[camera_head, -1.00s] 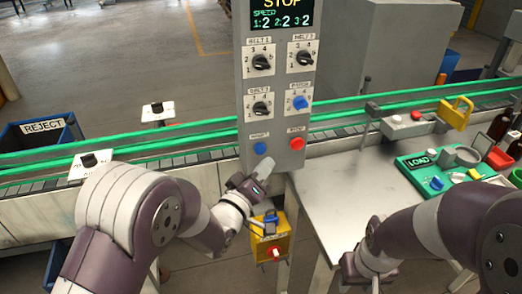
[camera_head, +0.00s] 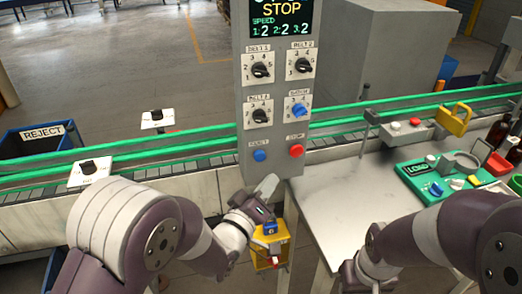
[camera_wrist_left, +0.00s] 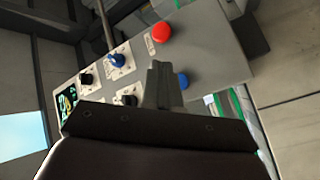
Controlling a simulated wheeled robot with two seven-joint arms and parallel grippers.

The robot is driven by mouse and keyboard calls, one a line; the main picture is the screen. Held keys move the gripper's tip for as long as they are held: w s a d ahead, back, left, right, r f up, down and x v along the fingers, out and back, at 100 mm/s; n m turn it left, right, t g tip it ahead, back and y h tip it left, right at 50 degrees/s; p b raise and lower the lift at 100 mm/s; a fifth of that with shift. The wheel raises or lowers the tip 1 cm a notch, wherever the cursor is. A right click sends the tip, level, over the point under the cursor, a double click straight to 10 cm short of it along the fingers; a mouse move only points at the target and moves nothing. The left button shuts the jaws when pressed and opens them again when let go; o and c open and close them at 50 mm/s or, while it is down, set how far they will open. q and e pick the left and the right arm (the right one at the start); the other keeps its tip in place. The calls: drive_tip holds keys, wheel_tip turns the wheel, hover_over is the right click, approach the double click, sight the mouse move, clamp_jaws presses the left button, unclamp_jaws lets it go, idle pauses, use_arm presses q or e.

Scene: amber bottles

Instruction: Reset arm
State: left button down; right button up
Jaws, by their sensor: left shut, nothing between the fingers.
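The panel has a STOP display (camera_head: 281,18), several rotary knobs, a blue button (camera_head: 260,155) and a red button (camera_head: 296,151). My right arm comes in at the lower right, over the table edge. Its gripper (camera_head: 348,280) is partly cut off at the bottom, and its jaws cannot be made out.
A green conveyor (camera_head: 190,147) runs behind. A yellow box (camera_head: 262,245) with a red knob hangs just below my left gripper. The metal table (camera_head: 330,195) carries a green LOAD station (camera_head: 415,185) and amber bottles (camera_head: 498,131) at right. A blue REJECT bin (camera_head: 20,150) stands left.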

use_arm(q)
drive_tip(key=s+a+f+m+g+y, duration=0.2)
drive_tip(key=s+a+f+g+y, duration=0.15)
drive_tip(key=f, duration=0.35)
drive_tip(key=s+a+f+m+g+y, duration=0.2)
drive_tip(key=s+a+f+m+g, duration=0.1)
drive_tip(key=f+g, duration=0.25)
drive_tip(key=s+a+r+g+y, duration=0.1)
drive_tip(key=s+a+g+y, duration=0.2)
drive_tip(key=s+a+g, duration=0.3)
drive_tip(key=s+a, duration=0.5)
drive_tip(key=s, duration=0.1)
drive_tip(key=shift+s+a+r+n, duration=0.15)
drive_tip(key=shift+a+r+n, duration=0.1)
drive_tip(key=shift+n, duration=0.05)
